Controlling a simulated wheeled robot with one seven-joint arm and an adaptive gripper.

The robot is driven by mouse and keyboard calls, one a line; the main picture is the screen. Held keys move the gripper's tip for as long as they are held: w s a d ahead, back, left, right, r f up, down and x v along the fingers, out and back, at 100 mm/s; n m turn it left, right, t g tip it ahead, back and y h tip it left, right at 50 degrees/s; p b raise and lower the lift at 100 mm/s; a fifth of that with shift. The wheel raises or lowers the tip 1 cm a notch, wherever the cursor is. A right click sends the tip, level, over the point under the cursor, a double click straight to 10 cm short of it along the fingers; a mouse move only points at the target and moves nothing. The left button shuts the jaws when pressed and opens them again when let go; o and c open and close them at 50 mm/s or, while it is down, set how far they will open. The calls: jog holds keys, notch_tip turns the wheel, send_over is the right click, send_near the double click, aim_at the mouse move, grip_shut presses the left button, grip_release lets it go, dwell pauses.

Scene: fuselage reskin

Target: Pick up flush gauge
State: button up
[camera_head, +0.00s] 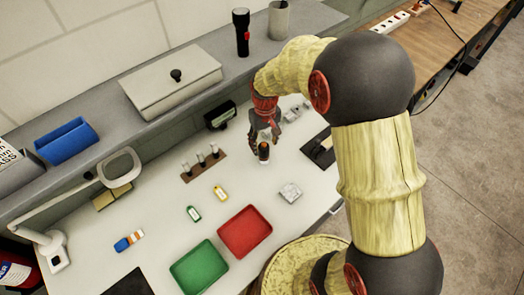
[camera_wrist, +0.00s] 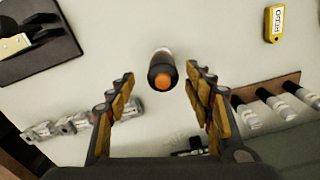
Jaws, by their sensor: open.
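The flush gauge appears to be a short dark cylinder (camera_head: 263,152) with an orange top and a pale lower end, standing on the white bench. In the wrist view, the gauge (camera_wrist: 162,72) shows its orange end toward the camera, between and slightly beyond the fingertips. My gripper (camera_head: 262,136) is above and beside it, pointing down at the bench. In the wrist view my gripper (camera_wrist: 159,80) is open, with a finger on each side and clear gaps to the gauge. The fingers partly hide the gauge in the head view.
A brown rack (camera_head: 187,178) with several grey cylinders stands left of the gauge. A black mat (camera_head: 320,148) lies to the right.

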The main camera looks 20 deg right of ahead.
aim_at(263, 153)
jog(key=f+b, duration=0.1)
jog(key=f, duration=0.2)
jog(key=f+b, duration=0.1)
jog(key=f, duration=0.3)
jog(key=shift+a, duration=0.2)
jog(key=shift+r, duration=0.1)
jog(key=shift+c, duration=0.7)
jog(key=shift+s, duration=0.1)
jog(key=c, duration=1.1)
